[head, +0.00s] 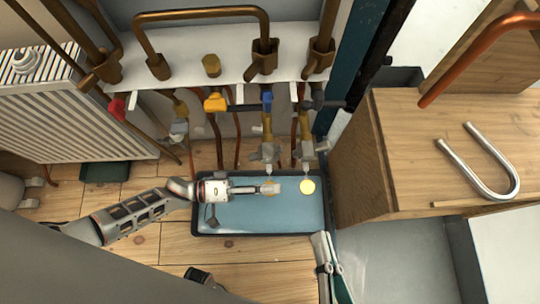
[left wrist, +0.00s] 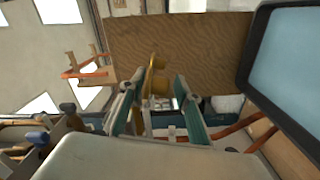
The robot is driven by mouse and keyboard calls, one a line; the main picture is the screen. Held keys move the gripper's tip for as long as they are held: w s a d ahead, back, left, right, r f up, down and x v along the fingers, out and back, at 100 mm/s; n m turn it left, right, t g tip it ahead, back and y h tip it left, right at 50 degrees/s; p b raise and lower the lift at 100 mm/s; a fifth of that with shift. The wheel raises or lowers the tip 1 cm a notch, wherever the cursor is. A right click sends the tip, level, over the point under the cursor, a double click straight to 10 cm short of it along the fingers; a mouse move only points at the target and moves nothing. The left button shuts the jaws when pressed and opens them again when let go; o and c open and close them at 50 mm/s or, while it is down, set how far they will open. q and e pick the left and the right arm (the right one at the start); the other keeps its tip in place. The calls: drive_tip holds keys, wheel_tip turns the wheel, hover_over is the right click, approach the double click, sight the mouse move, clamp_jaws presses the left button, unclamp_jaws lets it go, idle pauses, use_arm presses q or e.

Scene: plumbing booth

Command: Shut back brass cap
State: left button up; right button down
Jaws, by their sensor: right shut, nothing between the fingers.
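Two brass caps hang below grey valves over a blue tray in the head view. One cap (head: 307,187) is in plain view on the right. The other cap (head: 277,187) is at the tip of my left gripper (head: 268,188), partly hidden by it. I cannot tell which one is the back cap. In the left wrist view my left gripper (left wrist: 157,92) has its fingers apart, with brass parts (left wrist: 158,85) showing between or just beyond the tips. I cannot tell if they touch. My right gripper (head: 322,240) is shut and empty near the tray's lower right corner.
The blue tray (head: 240,217) lies on the wooden floor. Above it are a valve with a blue handle (head: 267,100), one with a yellow handle (head: 215,102), and copper pipes. A wooden bench (head: 400,150) with a bent metal pipe (head: 500,165) stands at right.

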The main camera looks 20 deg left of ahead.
use_arm(q)
clamp_jaws()
drive_tip(key=shift+a, duration=0.1)
use_arm(e)
drive_tip(key=shift+r, duration=0.1)
drive_tip(key=shift+d+n, duration=0.15)
drive_tip(key=shift+n, duration=0.15)
use_arm(q)
drive_tip(key=shift+r+n+p, duration=0.1)
drive_tip(key=shift+n+p, duration=0.3)
drive_tip(key=shift+p, duration=0.1)
use_arm(e)
drive_tip(key=shift+w+d+n, duration=0.1)
drive_tip(key=shift+d+n, duration=0.05)
drive_tip(key=shift+n, duration=0.15)
